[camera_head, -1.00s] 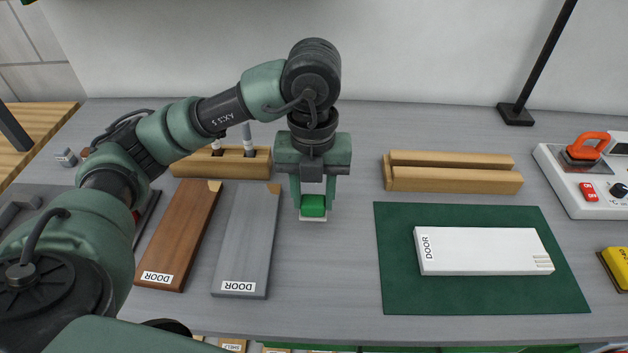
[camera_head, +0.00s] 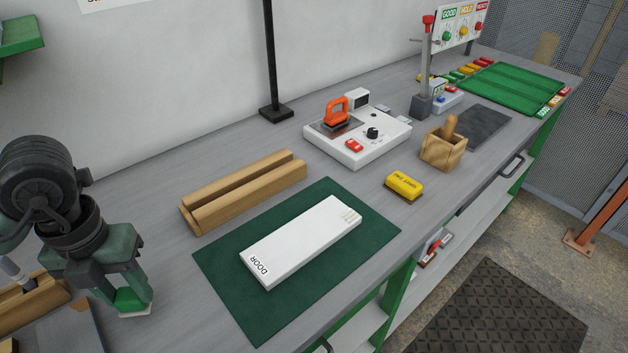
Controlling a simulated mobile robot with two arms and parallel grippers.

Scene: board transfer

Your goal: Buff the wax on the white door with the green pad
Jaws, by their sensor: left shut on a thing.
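The white door (camera_head: 300,243) lies flat on a dark green mat (camera_head: 225,268) on the grey bench, its DOOR label at the near left end. No wax can be made out on it. My left gripper (camera_head: 130,297) is at the lower left, shut on the green pad (camera_head: 130,299), which has a pale underside. The pad is left of the mat, apart from the door, low over the bench or on it; I cannot tell which. My right gripper is not in view.
A wooden rack (camera_head: 245,190) stands behind the mat. A white station with an orange-handled iron (camera_head: 338,112) is further back. A yellow block (camera_head: 403,186) lies right of the mat. A wooden box (camera_head: 443,150) and a black post (camera_head: 270,60) also stand on the bench.

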